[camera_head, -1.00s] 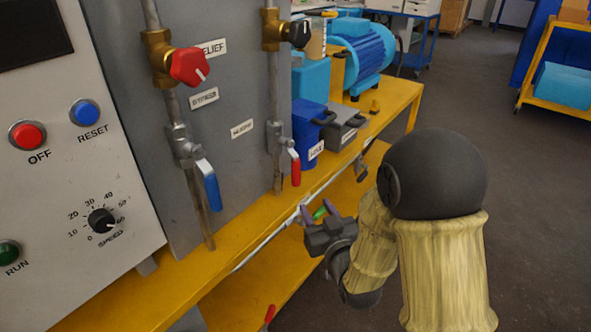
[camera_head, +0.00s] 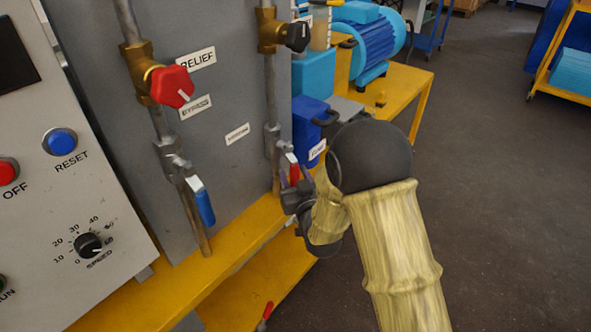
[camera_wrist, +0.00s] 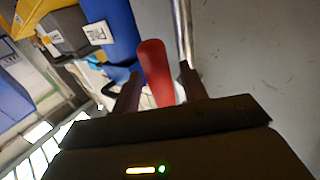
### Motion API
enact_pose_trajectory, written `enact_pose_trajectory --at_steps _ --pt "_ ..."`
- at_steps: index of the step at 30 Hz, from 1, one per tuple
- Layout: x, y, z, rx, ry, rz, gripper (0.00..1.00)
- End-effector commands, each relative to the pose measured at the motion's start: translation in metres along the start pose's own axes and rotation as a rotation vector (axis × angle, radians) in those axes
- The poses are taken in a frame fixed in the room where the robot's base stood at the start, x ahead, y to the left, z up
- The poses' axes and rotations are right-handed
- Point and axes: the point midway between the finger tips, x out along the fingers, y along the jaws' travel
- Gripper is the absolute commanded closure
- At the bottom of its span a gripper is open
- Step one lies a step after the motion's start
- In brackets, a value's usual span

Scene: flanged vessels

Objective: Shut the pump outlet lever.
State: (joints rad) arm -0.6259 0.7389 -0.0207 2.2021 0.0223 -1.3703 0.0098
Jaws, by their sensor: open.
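A red-handled lever (camera_head: 293,171) hangs down from a valve on the right-hand pipe (camera_head: 271,100) of the grey panel. A blue-handled lever (camera_head: 202,203) hangs from the valve on the left-hand pipe. The small label (camera_head: 237,133) between the pipes is too blurred to read, so I cannot tell which lever is the pump outlet. My gripper (camera_head: 292,191) is at the red lever, partly hidden by my arm. In the wrist view the red lever (camera_wrist: 154,70) lies between the spread fingers of my gripper (camera_wrist: 161,79), nearer the left finger; contact is unclear.
Red (camera_head: 172,86) and black (camera_head: 297,36) knobs sit above the levers. A control box (camera_head: 70,190) stands at left. A blue bin (camera_head: 308,130) and blue motor (camera_head: 372,45) stand on the yellow bench (camera_head: 405,95) behind. Another red handle (camera_head: 268,310) shows low down.

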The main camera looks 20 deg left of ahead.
Motion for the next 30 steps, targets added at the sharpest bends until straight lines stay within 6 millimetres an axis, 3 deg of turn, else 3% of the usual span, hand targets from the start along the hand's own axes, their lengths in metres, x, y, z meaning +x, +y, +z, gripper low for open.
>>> enact_pose_trajectory --at_steps 8,15,30 --pt "0.0007 -0.0005 0.0005 0.0 0.0 0.0 0.57" --pt "0.0006 -0.0003 0.0004 0.0 0.0 0.0 1.0" --pt "-0.0024 -0.0044 -0.0017 0.052 -0.035 0.0 1.0"
